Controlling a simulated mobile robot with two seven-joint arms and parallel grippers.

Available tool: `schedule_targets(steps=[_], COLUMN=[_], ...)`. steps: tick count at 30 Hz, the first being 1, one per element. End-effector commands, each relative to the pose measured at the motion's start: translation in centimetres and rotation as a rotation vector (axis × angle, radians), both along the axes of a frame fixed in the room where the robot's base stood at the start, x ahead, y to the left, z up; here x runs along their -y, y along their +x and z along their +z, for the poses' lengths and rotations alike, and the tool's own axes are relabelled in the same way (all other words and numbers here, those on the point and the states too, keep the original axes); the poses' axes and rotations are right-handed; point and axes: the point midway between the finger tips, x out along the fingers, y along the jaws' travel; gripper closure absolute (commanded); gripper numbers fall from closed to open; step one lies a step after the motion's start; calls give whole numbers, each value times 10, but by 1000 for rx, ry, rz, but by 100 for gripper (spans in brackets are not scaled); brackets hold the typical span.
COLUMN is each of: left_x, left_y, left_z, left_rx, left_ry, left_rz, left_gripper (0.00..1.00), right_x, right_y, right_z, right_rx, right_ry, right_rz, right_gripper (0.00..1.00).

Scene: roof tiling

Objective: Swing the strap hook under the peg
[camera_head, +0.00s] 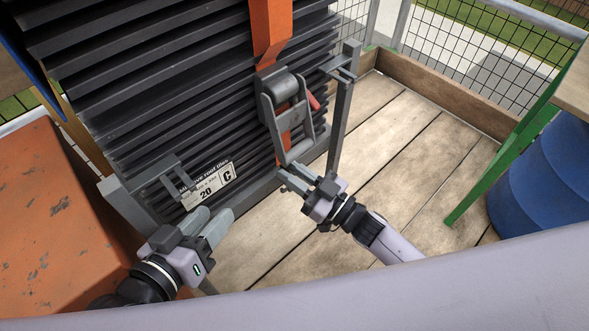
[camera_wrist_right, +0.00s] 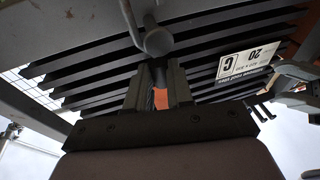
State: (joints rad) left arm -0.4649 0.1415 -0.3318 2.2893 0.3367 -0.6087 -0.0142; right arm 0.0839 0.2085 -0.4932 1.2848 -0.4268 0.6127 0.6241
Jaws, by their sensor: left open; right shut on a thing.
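The strap hook (camera_head: 290,154) hangs as a grey metal bar below the ratchet buckle (camera_head: 282,97) of the orange strap (camera_head: 270,30). My right gripper (camera_head: 297,179) is shut on its lower end, at the pallet's front rail. In the right wrist view the gripper's fingers (camera_wrist_right: 160,88) are close together, with a curved grey rod (camera_wrist_right: 131,22) and a round grey knob (camera_wrist_right: 158,42) just beyond them. I cannot tell whether that knob is the peg, or whether hook and peg touch. My left gripper (camera_head: 213,225) is open and empty, left of the right one, below the label.
The stack of dark roof tiles (camera_head: 140,80) has a white label (camera_head: 209,186). Grey posts with brackets (camera_head: 341,68) stand at its corners. An orange box (camera_head: 55,225) is at left, a blue barrel (camera_head: 545,180) at right. The plank floor (camera_head: 400,150) is clear.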

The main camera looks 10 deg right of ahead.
Motion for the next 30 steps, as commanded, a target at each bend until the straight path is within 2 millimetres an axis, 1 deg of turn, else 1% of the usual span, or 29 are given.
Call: schedule_targets(steps=[17,18,20,30], left_x=[1,1,1,1], left_y=[0,0,0,-2], left_z=[-2,-2,-2,-4], left_rx=[-7,-7,-8,-14], left_ry=[1,1,1,1], left_rz=[-3,-3,-3,-3], left_gripper=[57,57,57,57], right_x=[-1,-2,-1,0], right_y=[-2,-2,-2,-1], right_z=[-1,-1,-1,-1], right_rx=[-22,-22,-21,-18], right_ry=[32,32,31,26], right_rz=[5,5,5,2], right_gripper=[100,72,53,53])
